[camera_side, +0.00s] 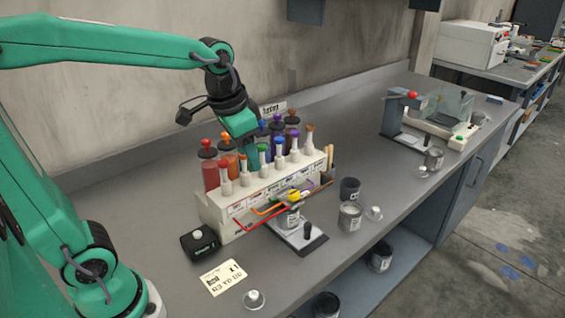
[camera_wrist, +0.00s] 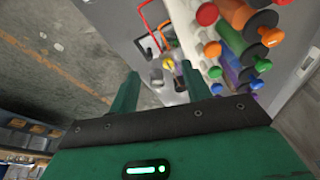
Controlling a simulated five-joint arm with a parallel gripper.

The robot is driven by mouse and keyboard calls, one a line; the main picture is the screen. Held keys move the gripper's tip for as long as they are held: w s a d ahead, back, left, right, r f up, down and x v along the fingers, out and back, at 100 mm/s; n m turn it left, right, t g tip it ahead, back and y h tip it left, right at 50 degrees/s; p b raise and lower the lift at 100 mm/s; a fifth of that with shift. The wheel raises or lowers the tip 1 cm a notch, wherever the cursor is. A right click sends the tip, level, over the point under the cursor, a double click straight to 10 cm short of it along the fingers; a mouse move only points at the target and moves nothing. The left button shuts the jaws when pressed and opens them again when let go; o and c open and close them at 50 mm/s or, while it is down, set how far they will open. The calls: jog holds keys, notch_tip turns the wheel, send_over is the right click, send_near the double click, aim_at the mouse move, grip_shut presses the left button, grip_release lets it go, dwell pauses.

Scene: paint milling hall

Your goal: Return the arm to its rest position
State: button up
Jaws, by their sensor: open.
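My arm is green with black joints and reaches in from the left in the side view. My gripper (camera_side: 252,150) hangs over the back of a white dispenser rack (camera_side: 212,213), among the coloured bottles. Its fingertips are partly hidden by the bottles there. In the wrist view my gripper (camera_wrist: 160,74) shows two green fingers spread apart with nothing held between them. Beyond them lie the bench and a small yellow-topped part (camera_wrist: 168,64). The coloured bottles (camera_wrist: 235,45) run along the right of that view.
On the bench, a black box (camera_side: 200,243), a label card (camera_side: 224,277), a scale (camera_side: 300,236) and cans (camera_side: 350,217) stand around the rack. A press-like device (camera_side: 405,120) is further right.

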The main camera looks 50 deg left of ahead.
jog(key=s+f+n+t, duration=0.1)
jog(key=s+n+t, duration=0.1)
jog(key=s, duration=0.8)
jog(key=shift+s+a+n+t, duration=0.25)
jog(key=shift+a+n+t, duration=0.05)
jog(key=shift+f, duration=0.1)
